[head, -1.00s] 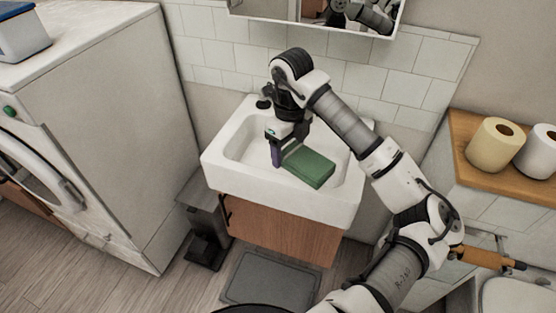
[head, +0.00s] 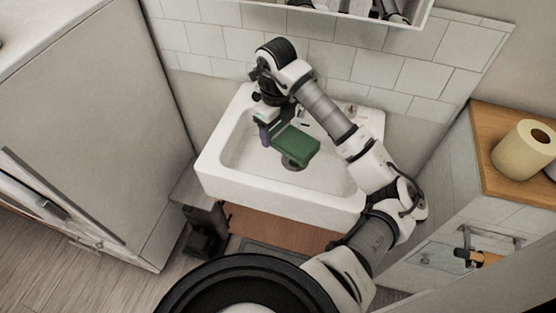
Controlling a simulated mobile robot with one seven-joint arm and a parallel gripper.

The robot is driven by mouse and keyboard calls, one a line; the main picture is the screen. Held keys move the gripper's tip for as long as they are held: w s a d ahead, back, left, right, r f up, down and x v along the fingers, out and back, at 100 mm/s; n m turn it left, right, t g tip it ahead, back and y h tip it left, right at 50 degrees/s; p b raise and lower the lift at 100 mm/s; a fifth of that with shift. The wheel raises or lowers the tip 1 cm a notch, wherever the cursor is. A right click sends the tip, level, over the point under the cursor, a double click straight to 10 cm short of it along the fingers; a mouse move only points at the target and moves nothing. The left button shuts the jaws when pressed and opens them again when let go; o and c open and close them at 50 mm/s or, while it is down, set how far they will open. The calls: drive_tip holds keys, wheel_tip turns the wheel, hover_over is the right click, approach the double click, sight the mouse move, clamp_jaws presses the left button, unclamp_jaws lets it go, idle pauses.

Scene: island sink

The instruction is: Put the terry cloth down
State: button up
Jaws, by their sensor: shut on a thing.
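The terry cloth (head: 296,142) is a folded green block. It is over the basin of the white sink (head: 225,179) in the head view, with a dark round drain partly showing just below it. My gripper (head: 269,131) is shut on the cloth at its left end. One dark finger shows at the cloth's left edge; the other finger is hidden. I cannot tell whether the cloth touches the basin.
A white washing machine (head: 90,120) stands at the left. A dark bin (head: 205,228) is beside the sink cabinet. At the right, a wooden-topped ledge (head: 490,165) holds a paper roll (head: 524,149). A mirror cabinet (head: 335,30) hangs above the sink.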

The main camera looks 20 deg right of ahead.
sight(277, 168)
wheel_tip(277, 168, down, 14)
drive_tip(key=p, duration=0.3)
drive_tip(key=shift+f, duration=0.1)
drive_tip(key=shift+f, duration=0.1)
drive_tip(key=o, duration=1)
drive_tip(key=shift+o, duration=0.2)
